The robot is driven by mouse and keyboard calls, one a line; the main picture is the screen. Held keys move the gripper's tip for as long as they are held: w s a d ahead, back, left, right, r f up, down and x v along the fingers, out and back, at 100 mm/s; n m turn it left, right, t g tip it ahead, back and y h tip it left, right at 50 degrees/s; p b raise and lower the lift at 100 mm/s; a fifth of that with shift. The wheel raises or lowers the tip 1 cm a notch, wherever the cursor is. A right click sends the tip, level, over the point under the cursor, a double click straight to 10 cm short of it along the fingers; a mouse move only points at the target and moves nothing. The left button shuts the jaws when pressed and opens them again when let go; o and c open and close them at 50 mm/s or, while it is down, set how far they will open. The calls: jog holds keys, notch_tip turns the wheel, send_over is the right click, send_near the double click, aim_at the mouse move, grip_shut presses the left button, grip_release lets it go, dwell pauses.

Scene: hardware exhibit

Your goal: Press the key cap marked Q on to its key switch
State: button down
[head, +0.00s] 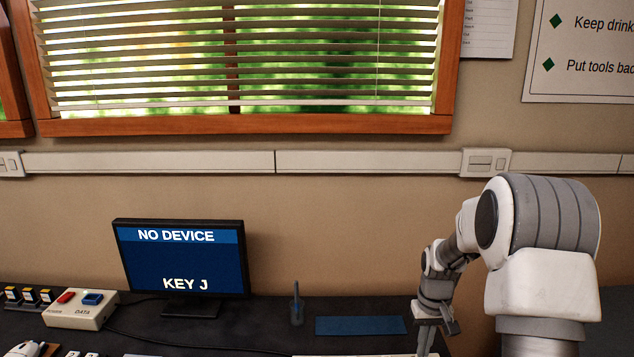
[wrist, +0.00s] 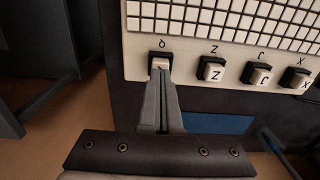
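The panel (wrist: 150,72) shows a row of square black-rimmed key positions below a white grid. The leftmost position, whose label above reads like Q (wrist: 162,44), has a pale cap (wrist: 159,62) in its black surround. My gripper (wrist: 161,74) has its fingers together, with the tips at the near side of that cap. The tips hide part of the cap, so its mark and how deep it sits cannot be seen. In the head view my gripper (head: 427,345) points down at the lower right.
A blue mat (wrist: 218,123) lies near the panel. A monitor (head: 180,260) reads NO DEVICE, KEY J. A box with red and blue buttons (head: 80,310) stands at left.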

jog(key=shift+f+b, duration=0.45)
jog(key=shift+f, duration=0.25)
jog(key=shift+r, duration=0.1)
dwell(0.4)
jog(key=shift+r+p, duration=2.45)
jog(key=shift+r, duration=0.95)
